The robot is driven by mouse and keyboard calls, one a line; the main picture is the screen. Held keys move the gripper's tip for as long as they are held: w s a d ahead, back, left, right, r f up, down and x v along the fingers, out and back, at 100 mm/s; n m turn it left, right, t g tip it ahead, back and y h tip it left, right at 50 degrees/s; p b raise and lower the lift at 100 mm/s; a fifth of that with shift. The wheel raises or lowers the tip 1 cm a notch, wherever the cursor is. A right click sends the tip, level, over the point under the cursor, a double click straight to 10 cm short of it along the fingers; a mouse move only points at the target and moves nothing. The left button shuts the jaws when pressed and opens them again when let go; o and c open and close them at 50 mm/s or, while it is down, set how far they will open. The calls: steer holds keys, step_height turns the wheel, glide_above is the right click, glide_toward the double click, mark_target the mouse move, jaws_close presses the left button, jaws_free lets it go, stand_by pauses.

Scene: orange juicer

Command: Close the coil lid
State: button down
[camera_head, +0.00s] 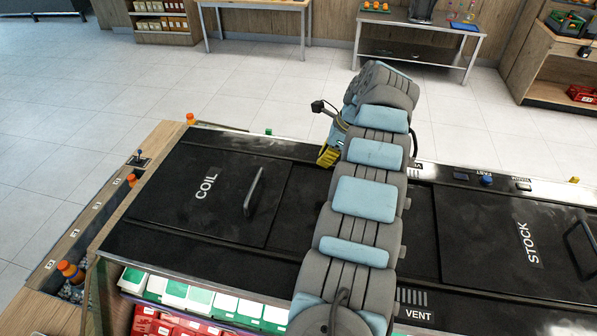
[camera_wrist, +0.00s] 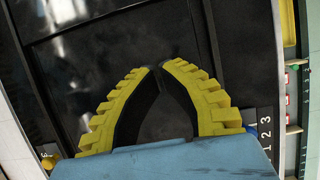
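The coil lid (camera_head: 170,195) is a flat black panel marked COIL on the left half of the black counter, with a raised dark bar handle (camera_head: 254,191) near its right side. It looks level with the surface around it; I cannot tell whether a gap lies beneath. My gripper (camera_head: 327,156) is right of the lid near the counter's far edge, apart from the handle and partly hidden by my arm. In the wrist view my gripper's yellow fingers (camera_wrist: 160,66) meet or nearly meet at the tips, with nothing between them, over black panels.
The STOCK lid (camera_head: 500,240) with its own handle (camera_head: 580,245) lies at the right. A VENT grille (camera_head: 413,298) is near the front edge. Small controls (camera_head: 486,180) line the far edge. An orange-topped bottle (camera_head: 70,272) stands at the left. My arm hides the counter's middle.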

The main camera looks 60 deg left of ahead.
mark_target(287, 177)
steer(key=shift+p+x, duration=0.3)
steer(key=shift+x, duration=0.75)
steer(key=p+x, duration=0.1)
steer(key=x, duration=0.7)
steer(key=shift+s, duration=0.1)
steer(key=shift+s+a+r+p, duration=0.2)
steer(key=shift+s+a+p, duration=0.45)
steer(key=shift+s+a, duration=0.3)
steer(key=shift+s+a+f, duration=0.1)
steer(key=shift+s+a, duration=0.25)
steer(key=shift+s, duration=0.05)
steer(key=shift+s, duration=0.1)
steer(key=shift+s+a+p, duration=0.3)
steer(key=shift+s+a, duration=0.5)
steer(key=shift+s, duration=0.05)
